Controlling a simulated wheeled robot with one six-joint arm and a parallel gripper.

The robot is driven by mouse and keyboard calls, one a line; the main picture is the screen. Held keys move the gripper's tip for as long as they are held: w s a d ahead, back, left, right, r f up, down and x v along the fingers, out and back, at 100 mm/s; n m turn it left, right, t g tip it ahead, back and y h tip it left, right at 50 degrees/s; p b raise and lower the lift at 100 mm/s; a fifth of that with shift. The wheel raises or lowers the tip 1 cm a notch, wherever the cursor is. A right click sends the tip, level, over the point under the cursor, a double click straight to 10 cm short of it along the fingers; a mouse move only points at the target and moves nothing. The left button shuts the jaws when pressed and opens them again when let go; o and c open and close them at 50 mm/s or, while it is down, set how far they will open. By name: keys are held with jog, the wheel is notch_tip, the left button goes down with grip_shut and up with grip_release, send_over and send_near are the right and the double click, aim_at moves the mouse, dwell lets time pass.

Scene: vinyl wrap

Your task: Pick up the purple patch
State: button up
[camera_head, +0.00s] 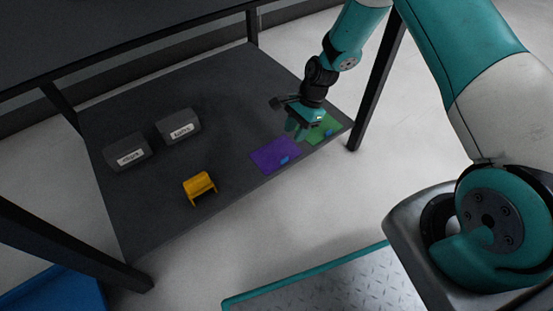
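The purple patch (270,156) lies flat near the front edge of the dark lower shelf. A small blue tab (285,160) sits on its right part. My gripper (297,130) reaches down from the upper right. Its teal fingertips are just above and right of the purple patch in the picture, near the gap between it and the green patch. I see nothing held, but the fingers are too small to tell their opening. Their height above the shelf is unclear.
A green patch (324,130) with a blue tab lies right of the purple one, partly behind my gripper. A yellow bracket-like piece (199,187) and two labelled grey boxes (127,151) (178,126) stand left. A table leg (379,85) rises at right. The shelf's middle is clear.

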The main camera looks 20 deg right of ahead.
jog(key=b, duration=0.3)
send_over(288, 160)
jog(key=f, duration=0.5)
jog(key=shift+w+d+f, duration=0.1)
jog(key=shift+w+f, duration=0.1)
jog(key=b+x, duration=0.4)
jog(key=x, duration=0.1)
jog(key=shift+f, duration=0.1)
grip_shut()
